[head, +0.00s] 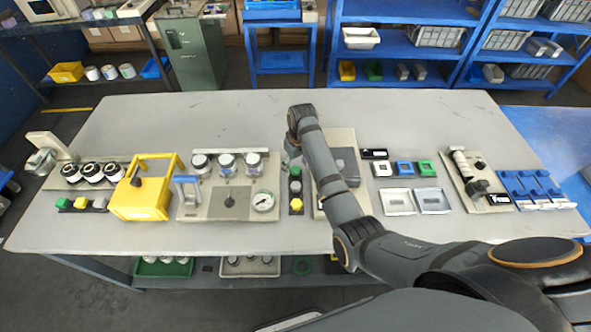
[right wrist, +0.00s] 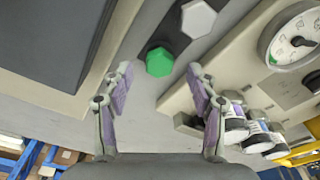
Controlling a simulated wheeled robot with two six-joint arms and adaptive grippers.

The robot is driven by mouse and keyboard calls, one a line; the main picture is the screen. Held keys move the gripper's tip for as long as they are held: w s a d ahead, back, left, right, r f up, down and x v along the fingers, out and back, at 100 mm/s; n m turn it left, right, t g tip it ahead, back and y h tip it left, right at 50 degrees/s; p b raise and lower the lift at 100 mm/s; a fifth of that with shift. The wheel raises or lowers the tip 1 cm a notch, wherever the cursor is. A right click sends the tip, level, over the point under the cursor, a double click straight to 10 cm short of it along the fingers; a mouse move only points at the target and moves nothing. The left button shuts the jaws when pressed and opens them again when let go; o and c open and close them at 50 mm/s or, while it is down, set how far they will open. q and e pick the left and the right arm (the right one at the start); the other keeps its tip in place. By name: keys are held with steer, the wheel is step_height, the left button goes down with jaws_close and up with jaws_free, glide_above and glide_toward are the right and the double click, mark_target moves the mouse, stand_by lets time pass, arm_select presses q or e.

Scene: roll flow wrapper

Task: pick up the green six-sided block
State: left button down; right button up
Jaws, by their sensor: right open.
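The green six-sided block (right wrist: 159,62) sits at the near end of a dark strip in the right wrist view, beside a white six-sided block (right wrist: 198,18). In the head view the green block (head: 295,171) is at the far end of that narrow strip. My right gripper (right wrist: 160,72) is open, with its two purple-padded fingers spread. The green block appears between and just beyond the fingertips, with no visible contact. In the head view my right gripper (head: 293,147) is partly hidden by my arm. My left gripper is not in view.
A panel with a round gauge (head: 263,202) and capped jars (head: 227,163) stands left of the strip. A beige panel (head: 343,140) lies right, partly under my arm. A yellow box (head: 141,200) is farther left. The back of the table (head: 200,115) is clear.

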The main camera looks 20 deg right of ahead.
steer(key=shift+w+f, duration=0.1)
steer(key=shift+f, duration=0.55)
steer(key=shift+w+f, duration=0.1)
steer(key=shift+f, duration=0.3)
steer(key=c, duration=0.4)
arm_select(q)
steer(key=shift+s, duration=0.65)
arm_select(e)
steer(key=c, duration=0.6)
steer(key=shift+o, duration=0.2)
